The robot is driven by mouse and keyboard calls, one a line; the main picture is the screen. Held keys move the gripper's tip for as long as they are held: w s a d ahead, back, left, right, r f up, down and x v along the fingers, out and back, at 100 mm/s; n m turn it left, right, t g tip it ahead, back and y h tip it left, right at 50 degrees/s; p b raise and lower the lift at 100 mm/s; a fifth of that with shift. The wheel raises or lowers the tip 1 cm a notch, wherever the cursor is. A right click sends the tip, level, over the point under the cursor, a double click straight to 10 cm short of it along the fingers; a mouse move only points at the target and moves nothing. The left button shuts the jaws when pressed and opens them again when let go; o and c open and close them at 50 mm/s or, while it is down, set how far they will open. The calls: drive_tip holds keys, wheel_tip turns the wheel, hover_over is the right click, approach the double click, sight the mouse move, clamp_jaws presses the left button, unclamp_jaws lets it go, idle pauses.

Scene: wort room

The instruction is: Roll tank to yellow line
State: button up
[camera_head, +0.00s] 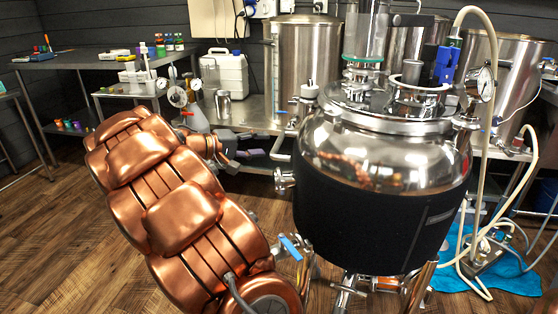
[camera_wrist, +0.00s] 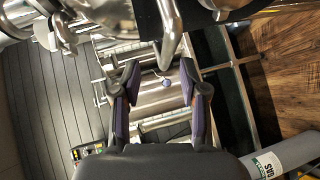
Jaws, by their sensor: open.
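The tank (camera_head: 385,215) is a round steel vessel with a domed lid, a black jacket and several fittings, standing upright at centre right in the head view. My gripper (camera_head: 268,150) is at the tank's left side, partly hidden behind my copper arm. In the wrist view my gripper (camera_wrist: 160,98) has its two purple-lined fingers spread, with nothing held between them. A bent steel tube (camera_wrist: 169,35) reaches down toward the gap between the fingertips; I cannot tell which part it belongs to. No yellow line shows in either view.
A steel bench (camera_head: 262,117) behind the tank carries large steel pots (camera_head: 308,70) and a white jug (camera_head: 224,72). A cream hose (camera_head: 489,190) runs down the tank's right to a blue mat (camera_head: 515,275). Wooden floor (camera_head: 60,235) is clear at the left.

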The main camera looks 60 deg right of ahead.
sight(280, 138)
drive_tip(key=shift+h, duration=0.5)
drive_tip(key=shift+s+d+f+b, duration=0.2)
drive_tip(key=shift+d+f+b, duration=0.25)
drive_tip(key=shift+d, duration=1.05)
drive_tip(key=shift+s+d+f+b, duration=0.2)
drive_tip(key=shift+d+f+b, duration=0.25)
drive_tip(key=shift+d, duration=1.05)
drive_tip(key=shift+s+d+f+b, duration=0.2)
drive_tip(key=shift+d+f+b, duration=0.25)
drive_tip(key=shift+d, duration=1.05)
drive_tip(key=shift+r, duration=0.1)
clamp_jaws()
